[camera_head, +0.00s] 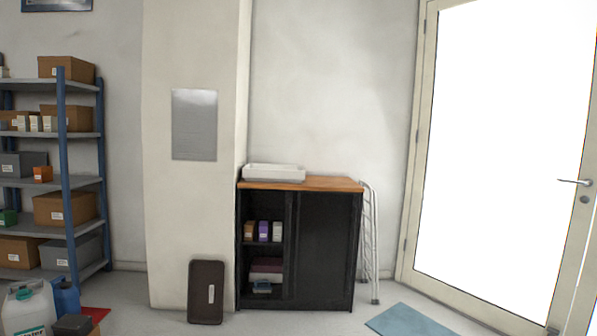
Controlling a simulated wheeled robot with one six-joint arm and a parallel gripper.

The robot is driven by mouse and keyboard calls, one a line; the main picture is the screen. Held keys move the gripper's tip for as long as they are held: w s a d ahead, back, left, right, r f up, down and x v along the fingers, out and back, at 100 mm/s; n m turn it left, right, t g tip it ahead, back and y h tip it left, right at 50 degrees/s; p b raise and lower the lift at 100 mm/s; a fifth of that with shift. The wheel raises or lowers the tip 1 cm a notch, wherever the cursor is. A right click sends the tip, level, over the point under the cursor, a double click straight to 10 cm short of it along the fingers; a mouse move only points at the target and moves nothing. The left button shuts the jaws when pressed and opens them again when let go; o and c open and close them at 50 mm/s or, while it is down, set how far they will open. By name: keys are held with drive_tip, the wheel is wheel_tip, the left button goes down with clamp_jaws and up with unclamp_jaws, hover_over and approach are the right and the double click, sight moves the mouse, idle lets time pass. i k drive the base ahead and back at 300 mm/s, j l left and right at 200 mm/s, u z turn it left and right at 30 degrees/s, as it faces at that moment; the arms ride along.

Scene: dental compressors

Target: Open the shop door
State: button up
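The shop door (427,140) stands at the right of the view, with a cream frame and a large bright glass pane (505,150). It appears shut. A silver lever handle (575,182) sits on its right side, with a round lock (585,199) just below. The hinges are on the left side of the frame. The door's right edge runs close to the picture's edge. My gripper is not in view.
A black cabinet (327,245) with a wooden top stands left of the door, a folded white metal frame (374,245) beside it. A blue mat (408,321) lies before the door. Shelving (66,170) and containers (28,308) are at left. Visible floor between is clear.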

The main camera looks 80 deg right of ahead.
sight(509, 106)
drive_tip(key=z, duration=3.65)
drive_tip(key=i, duration=1.1)
drive_tip(key=i+z, duration=0.15)
drive_tip(key=i, duration=0.95)
drive_tip(key=i+j, duration=0.1)
drive_tip(key=i, duration=1)
